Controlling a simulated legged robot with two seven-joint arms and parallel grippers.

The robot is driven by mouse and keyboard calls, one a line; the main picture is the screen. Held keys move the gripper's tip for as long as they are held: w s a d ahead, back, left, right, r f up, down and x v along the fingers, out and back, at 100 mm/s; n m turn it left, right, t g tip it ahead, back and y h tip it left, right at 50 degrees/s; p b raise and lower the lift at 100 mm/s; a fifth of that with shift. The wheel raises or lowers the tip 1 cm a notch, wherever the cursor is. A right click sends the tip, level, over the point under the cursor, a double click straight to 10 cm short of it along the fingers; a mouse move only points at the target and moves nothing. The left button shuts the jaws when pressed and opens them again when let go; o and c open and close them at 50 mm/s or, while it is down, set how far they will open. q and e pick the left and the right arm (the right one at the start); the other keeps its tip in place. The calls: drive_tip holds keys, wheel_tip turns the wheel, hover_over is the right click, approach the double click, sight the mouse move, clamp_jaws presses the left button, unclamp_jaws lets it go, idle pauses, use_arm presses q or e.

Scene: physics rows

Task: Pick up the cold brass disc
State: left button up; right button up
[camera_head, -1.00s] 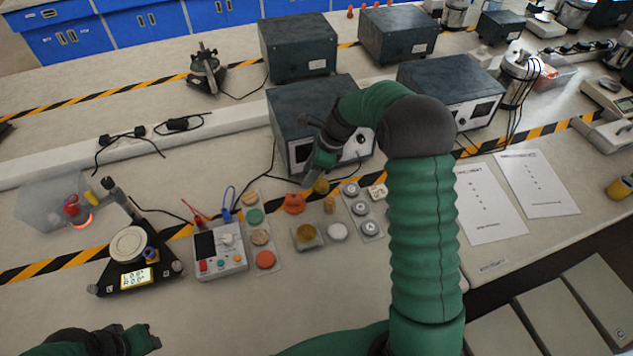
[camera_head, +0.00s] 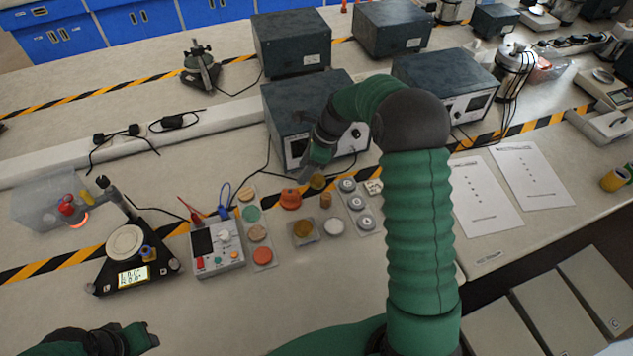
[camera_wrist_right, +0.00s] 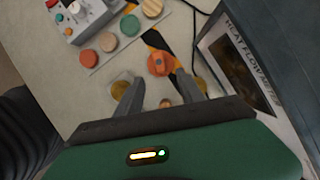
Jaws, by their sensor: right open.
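Two brass-coloured discs show. One (camera_head: 303,229) lies on a small square pad in front of the orange knobbed piece. The other (camera_head: 317,182) is just beside my right gripper's tips, partly hidden. Which one is cold cannot be seen. My right gripper (camera_wrist_right: 160,78) is open and empty, pointing down above the bench. In the right wrist view, one brass disc (camera_wrist_right: 120,88) shows by the left finger and another (camera_wrist_right: 201,84) by the right finger, with the orange piece (camera_wrist_right: 158,63) between the fingertips. My left gripper (camera_head: 140,338) is low at the left; its jaws are unclear.
A white disc (camera_head: 334,227) and a cork cylinder (camera_head: 326,200) stand close by. Strips with discs (camera_head: 262,255) and weights (camera_head: 355,205) flank them. A dark instrument box (camera_head: 290,105) stands behind the gripper. A meter (camera_head: 216,250) is to the left.

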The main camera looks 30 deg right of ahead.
drive_tip(key=shift+o, duration=0.4)
drive_tip(key=shift+o, duration=1.1)
drive_tip(key=shift+s+d, duration=0.1)
drive_tip(key=shift+d, duration=0.2)
drive_tip(key=s+d+m, duration=0.1)
drive_tip(key=d, duration=0.2)
drive_tip(key=s+d+r+m+t, duration=0.1)
drive_tip(key=d+m, duration=0.1)
drive_tip(key=d, duration=0.2)
drive_tip(key=s+d+m+t, duration=0.1)
drive_tip(key=s+d, duration=0.1)
drive_tip(key=d, duration=0.1)
drive_tip(key=shift+d+r, duration=0.2)
drive_tip(key=shift+d, duration=0.2)
approach(318, 180)
drive_tip(key=shift+w+a+f+m+h+p, duration=0.2)
drive_tip(key=shift+a+f, duration=0.15)
drive_tip(key=shift+f, duration=0.2)
drive_tip(key=shift+w+a+f+m+h+p, duration=0.15)
drive_tip(key=shift+a+f, duration=0.2)
drive_tip(key=shift+f, duration=0.2)
drive_tip(key=shift+x, duration=2.75)
